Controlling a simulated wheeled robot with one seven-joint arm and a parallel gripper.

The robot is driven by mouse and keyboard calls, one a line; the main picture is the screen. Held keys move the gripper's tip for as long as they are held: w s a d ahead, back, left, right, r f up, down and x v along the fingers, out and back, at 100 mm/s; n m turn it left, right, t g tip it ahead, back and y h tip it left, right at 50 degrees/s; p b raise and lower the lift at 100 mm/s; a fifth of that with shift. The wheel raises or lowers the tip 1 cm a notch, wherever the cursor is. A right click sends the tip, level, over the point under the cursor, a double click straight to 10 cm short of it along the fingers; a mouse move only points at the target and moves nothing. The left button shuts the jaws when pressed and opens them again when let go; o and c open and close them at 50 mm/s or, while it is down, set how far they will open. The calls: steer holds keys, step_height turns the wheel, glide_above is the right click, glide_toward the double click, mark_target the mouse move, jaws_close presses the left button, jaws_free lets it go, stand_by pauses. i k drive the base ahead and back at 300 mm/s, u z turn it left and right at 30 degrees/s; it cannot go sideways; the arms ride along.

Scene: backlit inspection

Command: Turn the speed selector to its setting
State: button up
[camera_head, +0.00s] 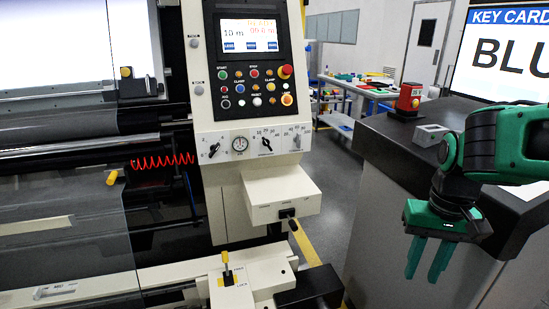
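The cream machine's control panel (250,100) carries a row of controls below its buttons. A black rotary knob (266,143) has a scale of numbers around it, but I cannot read its label or exact setting. To its left are a round gauge (240,144) and a black pointer knob (214,150). To its right is a grey selector (297,137) with a marked scale. I cannot tell for certain which is the speed selector. My green gripper (426,262) hangs at the right, fingers down and apart, empty, well away from the panel.
A lit display (248,36) tops the panel. A dark-topped counter (390,135) stands at right with a red device (410,97), a grey box (430,135) and a partly cut-off "KEY CARD" screen (505,55). A box with a lever (288,213) juts out below the panel.

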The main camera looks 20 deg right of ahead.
mark_target(266, 142)
steer(key=z, duration=0.05)
steer(key=k, duration=0.25)
steer(key=z, duration=1.55)
steer(key=k, duration=1.2)
steer(key=u, duration=1.6)
steer(key=i, duration=1.6)
steer(key=z, duration=0.05)
